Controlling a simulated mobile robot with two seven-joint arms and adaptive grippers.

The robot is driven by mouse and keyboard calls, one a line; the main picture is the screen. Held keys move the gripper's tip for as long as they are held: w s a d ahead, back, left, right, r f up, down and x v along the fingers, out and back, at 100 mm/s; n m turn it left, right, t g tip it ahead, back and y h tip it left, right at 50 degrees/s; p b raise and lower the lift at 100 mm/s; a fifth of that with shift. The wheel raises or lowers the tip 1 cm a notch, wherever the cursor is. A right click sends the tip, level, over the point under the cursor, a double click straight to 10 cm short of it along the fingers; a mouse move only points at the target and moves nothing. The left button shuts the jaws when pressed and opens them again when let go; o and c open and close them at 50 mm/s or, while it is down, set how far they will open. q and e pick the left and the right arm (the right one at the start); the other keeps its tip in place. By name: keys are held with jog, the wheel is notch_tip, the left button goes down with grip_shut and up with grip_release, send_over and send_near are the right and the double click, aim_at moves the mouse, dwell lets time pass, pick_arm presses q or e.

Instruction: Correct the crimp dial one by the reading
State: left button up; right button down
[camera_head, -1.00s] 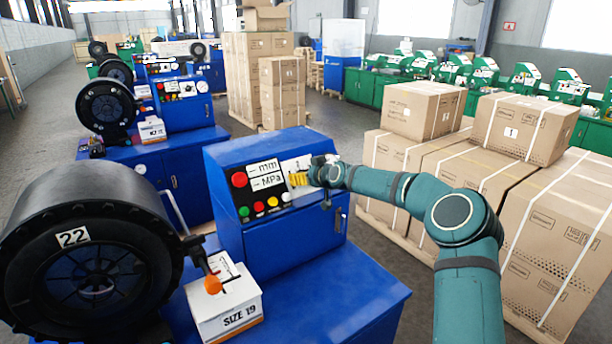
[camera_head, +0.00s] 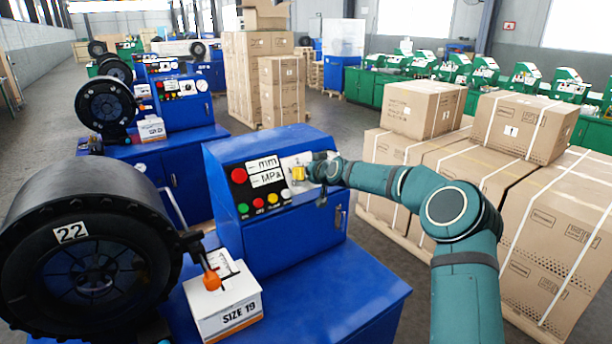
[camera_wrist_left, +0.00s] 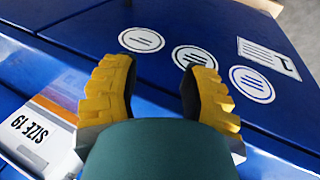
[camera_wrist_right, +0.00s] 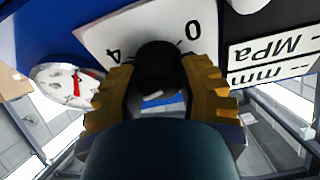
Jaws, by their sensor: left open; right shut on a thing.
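The crimp dial (camera_wrist_right: 160,65) is a black knob on a white plate (camera_wrist_right: 110,38) marked 0 and 4. My right gripper (camera_wrist_right: 155,95) is shut on the knob, one yellow finger on each side. In the head view my right gripper (camera_head: 299,174) covers the dial on the front blue console (camera_head: 230,160). The console's readout (camera_head: 266,171) shows dashes beside mm and MPa. A white gauge with a red needle (camera_wrist_right: 68,84) is beside the dial plate; its value is unclear. My left gripper (camera_wrist_left: 158,90) is open and empty over a blue surface with round white stickers.
A SIZE 19 box (camera_head: 226,305) stands on the blue bench (camera_head: 340,305) below the console. The black crimper head marked 22 (camera_head: 85,255) with an orange-knobbed lever (camera_head: 211,281) is at left. Strapped cartons (camera_head: 560,235) stand on the right, close to my right arm.

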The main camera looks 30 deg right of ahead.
jog(key=shift+m, duration=1)
jog(key=m+h, duration=0.1)
jog(key=m, duration=0.2)
jog(key=shift+r, duration=0.15)
jog(key=m+p, duration=0.1)
jog(key=m, duration=0.1)
jog(key=shift+m+h, duration=0.3)
jog(key=shift+m, duration=0.1)
jog(key=shift+m+g+p, duration=0.4)
jog(key=shift+m+p, duration=0.4)
jog(key=shift+m, duration=0.7)
jog(key=c, duration=0.5)
grip_release()
jog(key=shift+w, duration=0.1)
